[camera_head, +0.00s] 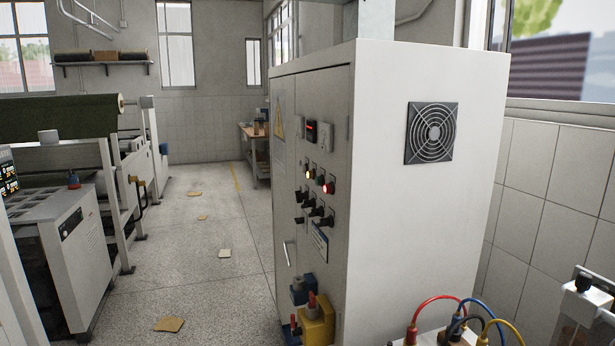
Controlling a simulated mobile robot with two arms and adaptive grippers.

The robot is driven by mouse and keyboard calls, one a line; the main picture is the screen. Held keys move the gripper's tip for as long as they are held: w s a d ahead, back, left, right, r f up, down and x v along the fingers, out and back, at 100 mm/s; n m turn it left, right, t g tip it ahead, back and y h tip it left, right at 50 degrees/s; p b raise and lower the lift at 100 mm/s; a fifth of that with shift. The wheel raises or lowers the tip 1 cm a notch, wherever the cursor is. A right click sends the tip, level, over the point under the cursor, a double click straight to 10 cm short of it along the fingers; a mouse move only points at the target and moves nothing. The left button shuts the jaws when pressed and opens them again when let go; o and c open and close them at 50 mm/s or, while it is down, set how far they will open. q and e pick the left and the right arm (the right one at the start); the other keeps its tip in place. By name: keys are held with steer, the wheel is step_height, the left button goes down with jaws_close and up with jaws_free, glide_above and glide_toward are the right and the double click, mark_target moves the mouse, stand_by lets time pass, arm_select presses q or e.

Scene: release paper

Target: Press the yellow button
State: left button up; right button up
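A tall white control cabinet (430,220) fills the middle and right of the head view. Its narrow front face carries a panel of small controls, seen at a steep angle. A small glowing yellow button or lamp (308,174) sits at the left of the upper rows. A red button (329,188) sits to its right, and several black knobs lie below. I cannot tell whether the yellow one is pressed. Neither of my grippers shows in this view.
Coloured cables (437,303) loop at the bottom right. A roller machine (75,240) stands at the left. The floor aisle (205,260) between is open, with a few paper scraps.

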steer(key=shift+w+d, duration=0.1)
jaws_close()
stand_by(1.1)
